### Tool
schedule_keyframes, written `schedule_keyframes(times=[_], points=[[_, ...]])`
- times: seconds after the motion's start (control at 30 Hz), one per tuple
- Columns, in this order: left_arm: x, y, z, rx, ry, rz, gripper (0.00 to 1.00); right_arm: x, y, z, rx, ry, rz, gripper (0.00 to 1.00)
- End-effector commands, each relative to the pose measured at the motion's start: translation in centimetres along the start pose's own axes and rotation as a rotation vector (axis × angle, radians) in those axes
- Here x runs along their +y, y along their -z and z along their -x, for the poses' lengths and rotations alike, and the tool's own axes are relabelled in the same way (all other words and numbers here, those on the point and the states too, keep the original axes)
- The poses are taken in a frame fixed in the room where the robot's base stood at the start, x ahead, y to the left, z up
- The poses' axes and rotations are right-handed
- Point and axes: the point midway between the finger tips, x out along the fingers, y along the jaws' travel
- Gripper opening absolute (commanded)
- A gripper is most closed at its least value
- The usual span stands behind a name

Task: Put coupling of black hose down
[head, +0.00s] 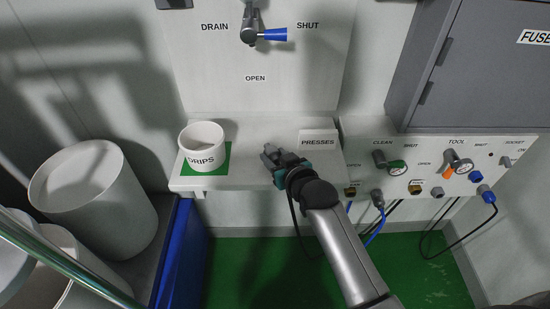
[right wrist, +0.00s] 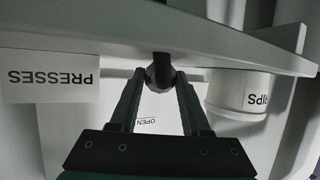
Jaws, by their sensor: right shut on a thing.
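My right gripper (head: 272,158) is over the front part of the white shelf (head: 245,178), between the drip cup and the PRESSES label. In the right wrist view its two fingers (right wrist: 161,88) are closed on a small dark grey coupling (right wrist: 162,68). The coupling is close to the shelf (right wrist: 235,42); I cannot tell whether it touches. In the head view the gripper largely hides the coupling. A thin black hose (head: 292,222) hangs below the gripper in front of the shelf and loops down over the green floor. My left gripper is not in view.
The white DRIPS cup (head: 203,147) stands on a green mat (head: 221,165) at the shelf's left. The PRESSES label (head: 318,142) is at its right. The valve panel (head: 430,165) carries blue and black hoses. White drums (head: 95,195) stand at left.

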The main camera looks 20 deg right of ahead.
Motion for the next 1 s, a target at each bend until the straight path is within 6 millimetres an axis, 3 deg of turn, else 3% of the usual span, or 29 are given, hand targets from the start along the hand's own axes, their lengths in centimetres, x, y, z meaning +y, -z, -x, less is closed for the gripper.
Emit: schedule_keyframes(times=[0.23,0.27,0.5,0.83,1.0], points=[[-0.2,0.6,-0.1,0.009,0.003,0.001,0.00,0.0,0.0,-0.1,0.006,0.000,0.000,0.00],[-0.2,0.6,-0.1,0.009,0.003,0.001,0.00,0.0,-0.2,-0.1,0.002,0.000,0.000,0.48],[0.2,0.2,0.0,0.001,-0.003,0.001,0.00,0.0,-0.1,-0.1,0.001,0.000,0.001,0.75],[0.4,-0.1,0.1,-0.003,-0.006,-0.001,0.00,0.0,0.2,0.1,0.001,0.000,0.000,0.77],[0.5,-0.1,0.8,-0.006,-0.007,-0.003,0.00,0.0,0.2,1.8,-0.001,0.000,0.001,0.77]])
